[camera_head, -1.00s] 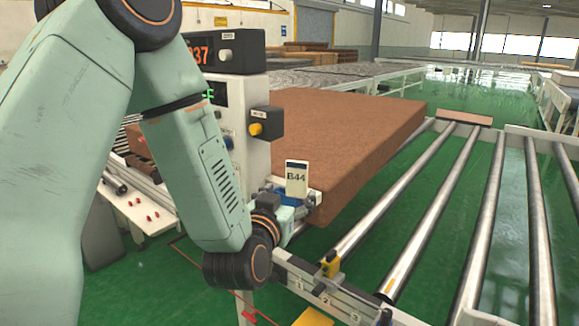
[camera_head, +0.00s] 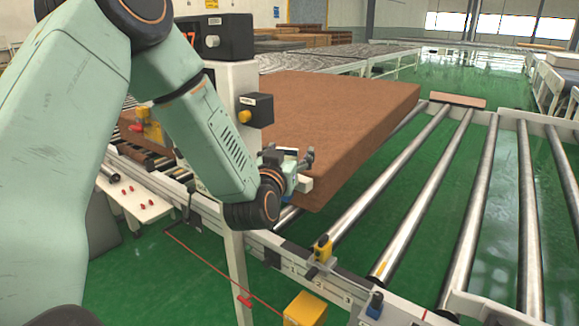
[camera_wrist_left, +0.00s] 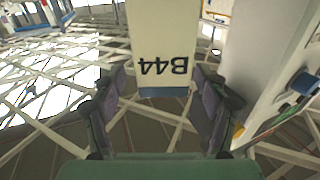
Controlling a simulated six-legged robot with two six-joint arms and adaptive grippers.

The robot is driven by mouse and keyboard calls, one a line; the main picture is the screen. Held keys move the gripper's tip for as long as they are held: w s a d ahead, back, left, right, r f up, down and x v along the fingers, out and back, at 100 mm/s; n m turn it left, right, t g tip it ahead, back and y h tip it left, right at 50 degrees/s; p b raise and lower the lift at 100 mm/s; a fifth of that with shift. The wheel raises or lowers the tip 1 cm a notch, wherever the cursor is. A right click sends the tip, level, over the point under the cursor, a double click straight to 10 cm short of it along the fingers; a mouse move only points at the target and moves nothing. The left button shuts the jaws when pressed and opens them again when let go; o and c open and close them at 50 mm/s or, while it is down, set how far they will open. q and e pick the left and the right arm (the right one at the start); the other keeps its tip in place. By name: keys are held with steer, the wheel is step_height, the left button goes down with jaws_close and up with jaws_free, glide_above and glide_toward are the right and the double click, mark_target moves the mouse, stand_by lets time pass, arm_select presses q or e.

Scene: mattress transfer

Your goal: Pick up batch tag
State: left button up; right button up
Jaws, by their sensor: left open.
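The batch tag (camera_wrist_left: 165,35), a pale card marked B44, fills the top middle of the left wrist view, its lettering upside down. Its blue-grey lower end lies between the fingers in that picture; I cannot tell whether they touch it. My left gripper (camera_wrist_left: 160,98) is open, with a dark finger on each side of the tag. In the head view the left gripper (camera_head: 290,160) is at the near left corner of the brown mattress (camera_head: 340,115). My right gripper is out of view.
A post with a black box and yellow button (camera_head: 245,116) stands just behind my left arm. A roller conveyor (camera_head: 425,200) runs right of the mattress, with a yellow sensor (camera_head: 322,248) on its front rail. A yellow box (camera_head: 305,308) is below.

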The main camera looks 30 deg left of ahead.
arm_select(q)
steer(key=shift+s+a+r, duration=0.1)
steer(key=shift+s+a, duration=0.15)
steer(key=shift+s, duration=0.1)
steer(key=c, duration=0.4)
steer(key=shift+w+d, duration=0.25)
steer(key=shift+d, duration=0.05)
steer(key=c, duration=0.6)
steer(key=shift+s+a, duration=0.15)
steer(key=shift+a, duration=0.1)
steer(key=c, duration=0.4)
steer(key=shift+o, duration=0.2)
steer(key=shift+d+r, duration=0.1)
steer(key=shift+r, duration=0.1)
step_height(320, 180, up, 18)
steer(key=p, duration=0.2)
steer(key=shift+f, duration=0.2)
